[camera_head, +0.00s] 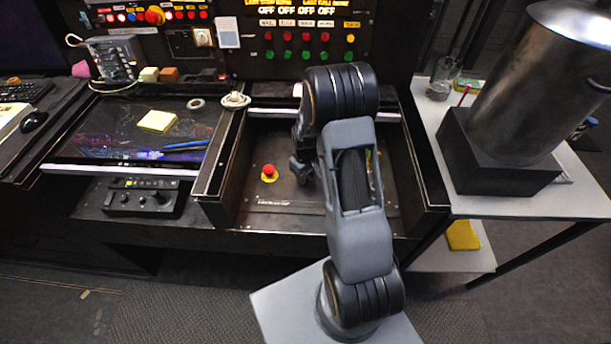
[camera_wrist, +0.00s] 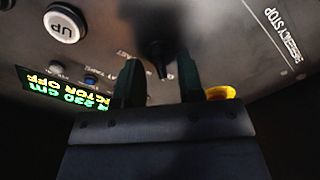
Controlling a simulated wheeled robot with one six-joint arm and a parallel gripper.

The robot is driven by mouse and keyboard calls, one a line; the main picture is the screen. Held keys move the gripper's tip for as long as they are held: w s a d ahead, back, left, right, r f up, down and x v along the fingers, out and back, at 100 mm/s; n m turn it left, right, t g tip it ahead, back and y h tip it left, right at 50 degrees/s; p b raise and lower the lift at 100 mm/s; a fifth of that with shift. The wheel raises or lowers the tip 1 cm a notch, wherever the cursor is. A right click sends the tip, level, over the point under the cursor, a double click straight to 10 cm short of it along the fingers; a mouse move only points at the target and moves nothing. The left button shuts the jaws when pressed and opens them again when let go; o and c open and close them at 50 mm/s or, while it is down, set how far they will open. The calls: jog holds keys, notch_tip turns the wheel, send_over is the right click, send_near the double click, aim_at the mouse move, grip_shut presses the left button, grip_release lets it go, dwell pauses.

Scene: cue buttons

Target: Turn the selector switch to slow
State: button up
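My gripper (camera_wrist: 158,82) shows in the wrist view with its two dark green fingers apart. A black knob or lever (camera_wrist: 155,40) on the grey panel reaches into view between and just beyond the fingertips. I cannot tell if the fingers touch it, or if it is the selector switch. No readable "slow" mark shows. In the head view my arm hides most of the gripper, over the recessed panel (camera_head: 260,205); a dark part of the gripper end shows just right of the red emergency stop button (camera_head: 269,170).
Raised dark walls (camera_head: 412,160) border the recess. A metal pot (camera_head: 535,85) stands right.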

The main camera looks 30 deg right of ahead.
jog(key=shift+f, duration=0.3)
grip_shut()
dwell(0.3)
